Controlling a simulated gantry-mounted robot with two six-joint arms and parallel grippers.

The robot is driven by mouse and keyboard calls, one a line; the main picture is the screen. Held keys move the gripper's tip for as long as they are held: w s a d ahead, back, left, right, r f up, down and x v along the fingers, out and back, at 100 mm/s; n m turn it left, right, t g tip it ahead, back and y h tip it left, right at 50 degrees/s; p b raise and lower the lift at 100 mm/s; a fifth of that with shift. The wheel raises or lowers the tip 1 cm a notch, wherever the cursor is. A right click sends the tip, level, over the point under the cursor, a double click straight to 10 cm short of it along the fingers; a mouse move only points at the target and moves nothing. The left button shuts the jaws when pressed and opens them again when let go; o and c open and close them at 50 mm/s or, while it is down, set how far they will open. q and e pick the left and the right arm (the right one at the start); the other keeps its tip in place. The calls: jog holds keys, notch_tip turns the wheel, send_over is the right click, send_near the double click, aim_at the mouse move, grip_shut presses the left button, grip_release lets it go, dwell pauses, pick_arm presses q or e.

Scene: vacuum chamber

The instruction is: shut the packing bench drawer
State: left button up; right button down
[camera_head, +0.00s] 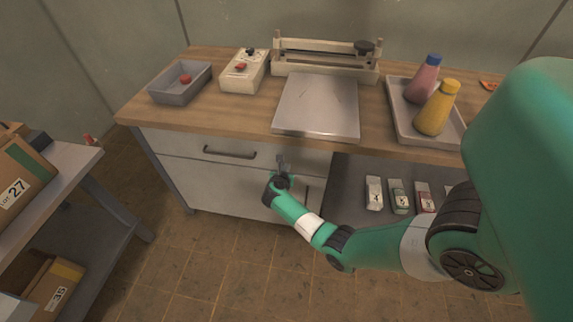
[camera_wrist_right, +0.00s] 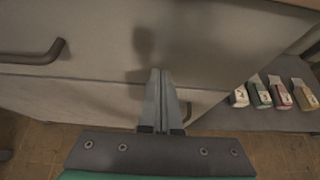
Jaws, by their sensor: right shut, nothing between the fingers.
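The packing bench drawer (camera_head: 180,145) is the upper pale front under the wooden top, with a dark bar handle (camera_head: 230,152). No opening into the drawer shows; I cannot tell whether it is fully flush. In the right wrist view the drawer front (camera_wrist_right: 215,40) fills the upper part, with its handle (camera_wrist_right: 35,55) at the left. My right gripper (camera_head: 281,157) is shut and empty, right of the handle. Its fingertips (camera_wrist_right: 160,72) point at the drawer front, close to its lower part; contact cannot be told. My left gripper is not in view.
A lower panel (camera_head: 225,190) with a dark handle is below the drawer. Several small labelled packs (camera_head: 398,197) stand on an open shelf at right. The benchtop (camera_head: 225,115) holds a scale (camera_head: 318,105), grey bin (camera_head: 180,92) and bottle tray (camera_head: 400,118). A side table with boxes (camera_head: 20,175) stands left.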

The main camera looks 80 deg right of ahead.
jog(key=f+p+v, duration=0.1)
jog(key=p+v, duration=0.3)
jog(key=v, duration=0.7)
jog(key=shift+a+r+p, duration=0.15)
jog(key=shift+a+p, duration=0.15)
jog(key=shift+a, duration=0.15)
jog(key=shift+d, duration=0.1)
